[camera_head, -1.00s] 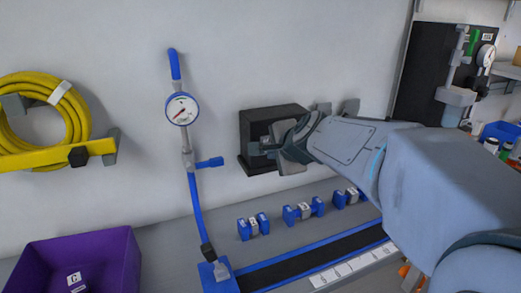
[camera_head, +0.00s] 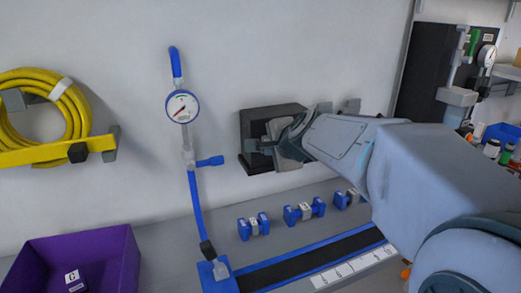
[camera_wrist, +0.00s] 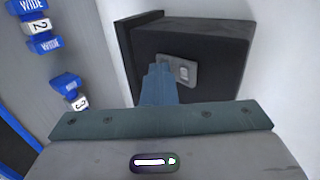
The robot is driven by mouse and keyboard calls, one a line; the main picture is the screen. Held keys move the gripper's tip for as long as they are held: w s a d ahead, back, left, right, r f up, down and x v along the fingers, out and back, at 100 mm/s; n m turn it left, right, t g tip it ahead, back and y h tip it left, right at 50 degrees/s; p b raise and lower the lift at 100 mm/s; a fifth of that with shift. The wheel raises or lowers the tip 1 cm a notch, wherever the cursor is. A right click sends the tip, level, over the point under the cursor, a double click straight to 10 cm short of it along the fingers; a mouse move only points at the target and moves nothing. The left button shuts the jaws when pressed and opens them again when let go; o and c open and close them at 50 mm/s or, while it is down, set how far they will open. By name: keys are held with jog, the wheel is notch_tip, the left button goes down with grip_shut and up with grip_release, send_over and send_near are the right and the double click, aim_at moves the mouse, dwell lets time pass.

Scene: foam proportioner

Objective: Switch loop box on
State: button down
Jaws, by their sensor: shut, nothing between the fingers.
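The loop box is a dark box (camera_head: 258,116) mounted on the grey wall in the head view, partly hidden behind my gripper. In the wrist view the same box (camera_wrist: 218,50) fills the upper middle, with a grey switch plate (camera_wrist: 186,70) holding a small light switch on its face. My gripper (camera_head: 264,148) is at the front of the box. In the wrist view its shut, empty fingers (camera_wrist: 160,72) overlap the left edge of the switch plate. I cannot tell whether they touch it, or which way the switch is set.
Blue numbered fittings (camera_head: 253,227) stand on the bench below the box. A gauge (camera_head: 182,107) on a blue pipe is left of it, with a yellow hose coil (camera_head: 45,110) further left. A purple bin (camera_head: 105,255) sits at lower left. The wall between gauge and box is clear.

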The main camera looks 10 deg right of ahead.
jog(key=shift+d+r, duration=0.1)
jog(key=shift+d, duration=0.05)
jog(key=shift+r+p, duration=0.7)
jog(key=shift+p, duration=0.05)
jog(key=f+v, duration=0.1)
jog(key=v, duration=1.2)
jog(key=shift+s+p, duration=0.3)
jog(key=shift+s, duration=0.3)
